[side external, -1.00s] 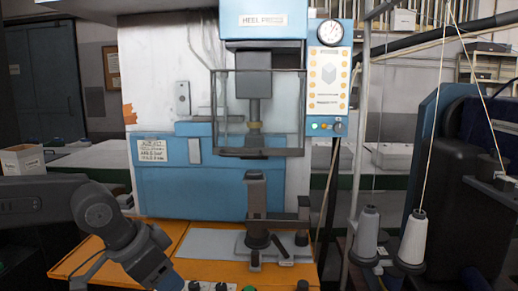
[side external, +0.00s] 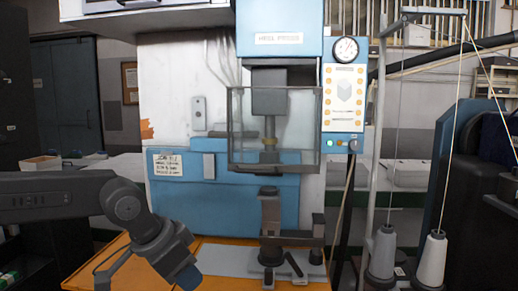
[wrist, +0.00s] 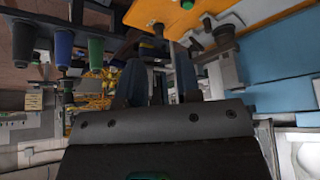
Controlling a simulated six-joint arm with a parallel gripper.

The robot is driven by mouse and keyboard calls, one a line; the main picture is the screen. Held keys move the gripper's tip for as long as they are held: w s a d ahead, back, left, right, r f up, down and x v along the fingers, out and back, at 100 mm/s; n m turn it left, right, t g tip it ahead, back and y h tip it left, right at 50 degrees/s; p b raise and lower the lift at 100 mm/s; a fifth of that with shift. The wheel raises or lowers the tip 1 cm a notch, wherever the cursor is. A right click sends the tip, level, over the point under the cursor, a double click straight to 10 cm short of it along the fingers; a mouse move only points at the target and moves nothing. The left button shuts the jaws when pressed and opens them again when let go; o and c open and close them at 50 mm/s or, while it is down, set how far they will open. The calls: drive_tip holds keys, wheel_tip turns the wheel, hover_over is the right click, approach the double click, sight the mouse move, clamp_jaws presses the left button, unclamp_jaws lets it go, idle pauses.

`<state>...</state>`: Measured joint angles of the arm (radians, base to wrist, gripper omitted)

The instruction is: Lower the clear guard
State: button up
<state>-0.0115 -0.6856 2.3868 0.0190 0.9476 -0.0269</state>
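The clear guard (side external: 240,130) is a see-through box with a dark frame. In the side external view it hangs in front of the ram (side external: 269,104) of the blue heel press (side external: 279,20). Its lower edge is above the dark last stand (side external: 270,215), with a gap between them.
The stand is on a grey plate on an orange table (side external: 90,272). A control panel (side external: 344,95) with a gauge is right of the guard. Thread cones (side external: 431,260) and a pole stand at the right. The space between my arm and the guard looks open.

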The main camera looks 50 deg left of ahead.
drive_tip(key=w+a+r+n, duration=0.1)
drive_tip(key=w+a+r, duration=0.1)
drive_tip(key=w+r, duration=0.2)
drive_tip(key=w+a+r+n+y, duration=0.1)
drive_tip(key=w+a+r, duration=0.1)
drive_tip(key=w+r, duration=0.3)
drive_tip(key=w+a+r+n+y, duration=0.1)
drive_tip(key=w+a+r, duration=0.1)
drive_tip(key=w+r, duration=0.3)
wheel_tip(320, 180, up, 3)
drive_tip(key=shift+w+r+n, duration=0.1)
drive_tip(key=shift+w+n, duration=0.05)
drive_tip(key=shift+n, duration=0.15)
clamp_jaws()
drive_tip(key=w+a+r+n+y, duration=0.2)
drive_tip(key=w+a+r+n, duration=0.2)
drive_tip(key=w+a+r, duration=0.35)
drive_tip(key=n+g, duration=0.1)
hover_over(248, 171)
drive_tip(key=f, duration=0.8)
drive_tip(key=shift+w+a, duration=0.2)
drive_tip(key=shift+w, duration=0.05)
wheel_tip(248, 171, down, 3)
drive_tip(key=shift+s+d+r, duration=0.1)
drive_tip(key=shift+s+d, duration=0.05)
drive_tip(key=shift+s+d+f, duration=0.1)
drive_tip(key=shift+f, duration=0.55)
